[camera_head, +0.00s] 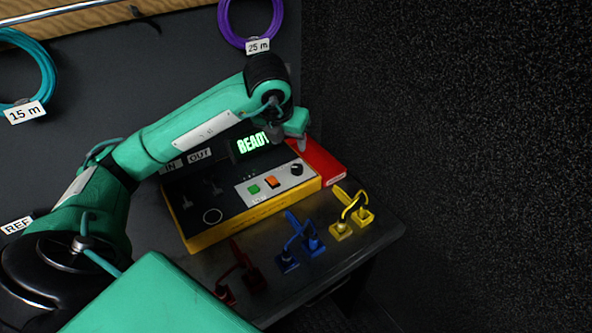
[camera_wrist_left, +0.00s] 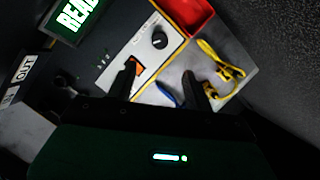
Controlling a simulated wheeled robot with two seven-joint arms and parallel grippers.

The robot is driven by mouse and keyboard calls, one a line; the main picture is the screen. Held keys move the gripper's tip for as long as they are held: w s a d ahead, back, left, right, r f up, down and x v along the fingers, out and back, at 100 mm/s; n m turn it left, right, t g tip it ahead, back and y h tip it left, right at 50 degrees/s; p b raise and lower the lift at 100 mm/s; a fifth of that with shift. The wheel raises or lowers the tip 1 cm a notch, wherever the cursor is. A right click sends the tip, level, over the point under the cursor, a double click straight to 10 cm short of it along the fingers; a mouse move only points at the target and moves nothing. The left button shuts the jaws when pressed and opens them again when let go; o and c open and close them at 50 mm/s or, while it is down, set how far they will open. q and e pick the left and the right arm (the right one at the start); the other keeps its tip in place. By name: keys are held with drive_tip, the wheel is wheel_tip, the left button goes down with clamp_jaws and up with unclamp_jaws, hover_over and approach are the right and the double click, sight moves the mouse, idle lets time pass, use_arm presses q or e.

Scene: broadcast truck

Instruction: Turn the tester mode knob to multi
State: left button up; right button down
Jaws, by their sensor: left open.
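The tester (camera_head: 235,225) is a yellow-edged box with a black top, standing on a dark table. Its black round mode knob (camera_head: 296,169) sits at the right end of a pale panel; it also shows in the left wrist view (camera_wrist_left: 159,40), where a small light mark is on it. I cannot read the mode labels or tell the selected mode. My left gripper (camera_head: 289,139) is open and empty above the knob's end of the tester. In the left wrist view its fingers (camera_wrist_left: 160,78) are apart, with the knob beyond them. My right gripper is not in view.
A green button (camera_head: 254,189) and orange switch (camera_head: 272,182) sit beside the knob. A lit display (camera_head: 253,143) is behind. A red tray (camera_head: 322,166) adjoins the tester's right. Yellow (camera_head: 352,212), blue (camera_head: 303,240) and red (camera_head: 238,275) cables lie in front.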

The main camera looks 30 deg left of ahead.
sight(297, 167)
use_arm(q)
drive_tip(key=p+x, duration=0.1)
drive_tip(key=x, duration=1.2)
drive_tip(key=shift+f, duration=0.15)
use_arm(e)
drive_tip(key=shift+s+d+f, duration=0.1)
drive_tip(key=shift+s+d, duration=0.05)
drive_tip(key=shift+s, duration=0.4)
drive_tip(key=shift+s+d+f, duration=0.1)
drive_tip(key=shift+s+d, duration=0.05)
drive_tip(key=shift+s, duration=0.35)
use_arm(q)
drive_tip(key=c, duration=1)
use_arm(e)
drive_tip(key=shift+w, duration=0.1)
